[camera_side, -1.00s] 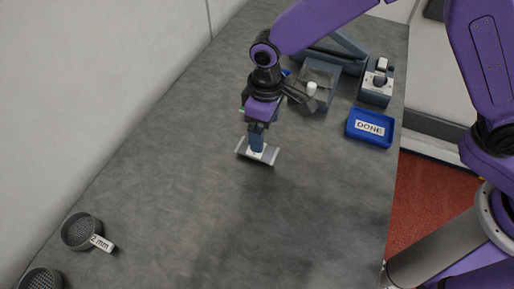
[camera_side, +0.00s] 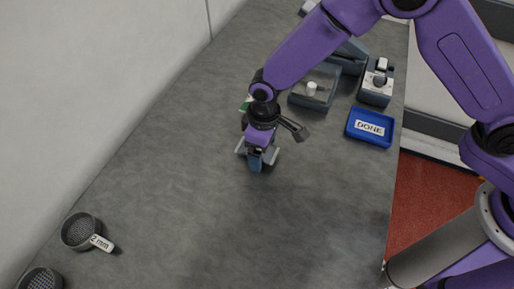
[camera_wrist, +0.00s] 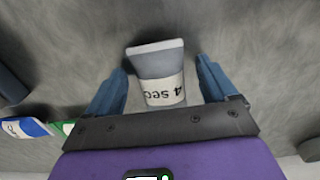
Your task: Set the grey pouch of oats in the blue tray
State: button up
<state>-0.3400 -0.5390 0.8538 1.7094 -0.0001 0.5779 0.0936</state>
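The grey pouch (camera_wrist: 158,62) lies on the table, with a white label reading "4 sec" upside down in the wrist view. In the side view, the pouch (camera_side: 271,155) is mostly covered by my gripper (camera_side: 256,162). In the wrist view, my gripper (camera_wrist: 162,68) is open, with one blue finger on each side of the pouch and a gap showing at both sides. Whether the fingertips reach down to table level is hard to tell. The blue tray (camera_side: 369,139), with a "DONE" label inside it, sits at the right edge of the table and holds no pouch.
A grey open box with a white knob (camera_side: 312,90) and a grey device (camera_side: 376,88) stand behind the tray. Round sieves (camera_side: 80,231) are at the lower left. A blue-white packet (camera_wrist: 24,128) and a green one (camera_wrist: 63,127) show in the wrist view. The middle table is clear.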

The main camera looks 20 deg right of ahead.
jog(key=c, duration=1.1)
jog(key=shift+r, duration=0.1)
